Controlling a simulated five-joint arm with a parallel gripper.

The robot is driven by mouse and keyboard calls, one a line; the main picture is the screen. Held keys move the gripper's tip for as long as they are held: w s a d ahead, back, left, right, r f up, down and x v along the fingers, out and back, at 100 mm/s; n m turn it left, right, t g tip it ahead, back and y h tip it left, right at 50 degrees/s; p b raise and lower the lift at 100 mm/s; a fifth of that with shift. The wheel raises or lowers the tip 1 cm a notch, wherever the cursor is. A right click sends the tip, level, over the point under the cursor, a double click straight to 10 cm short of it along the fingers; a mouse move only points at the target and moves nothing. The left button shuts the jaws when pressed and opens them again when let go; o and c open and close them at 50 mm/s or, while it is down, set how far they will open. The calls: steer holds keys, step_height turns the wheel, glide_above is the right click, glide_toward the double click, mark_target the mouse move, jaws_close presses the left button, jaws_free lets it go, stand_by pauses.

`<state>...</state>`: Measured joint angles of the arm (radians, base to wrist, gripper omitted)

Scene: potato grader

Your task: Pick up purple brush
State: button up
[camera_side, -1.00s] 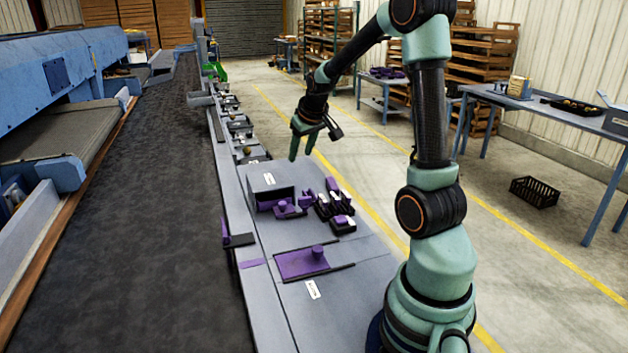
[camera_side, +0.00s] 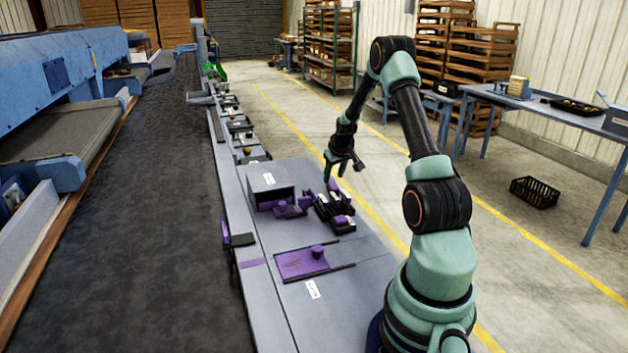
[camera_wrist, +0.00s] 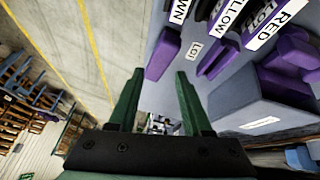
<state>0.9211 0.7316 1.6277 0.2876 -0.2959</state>
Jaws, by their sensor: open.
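My gripper (camera_side: 338,168) is open and empty above the far edge of the grey bench top. It also shows in the wrist view (camera_wrist: 160,74), with its two green fingers apart. A small purple block (camera_wrist: 164,54) lies just beyond the fingertips in the wrist view and appears as a purple piece (camera_side: 332,185) just below the gripper in the side view. Several purple-and-black pieces with labels (camera_side: 340,222) stand in a row nearer the arm. I cannot tell which purple piece is the brush.
A purple plate with a knob (camera_side: 302,264) lies toward the bench front. A dark conveyor belt (camera_side: 140,200) runs along the left.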

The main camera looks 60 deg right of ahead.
mark_target(333, 183)
steer(key=shift+x, duration=2.8)
steer(key=shift+s, duration=0.15)
jaws_close()
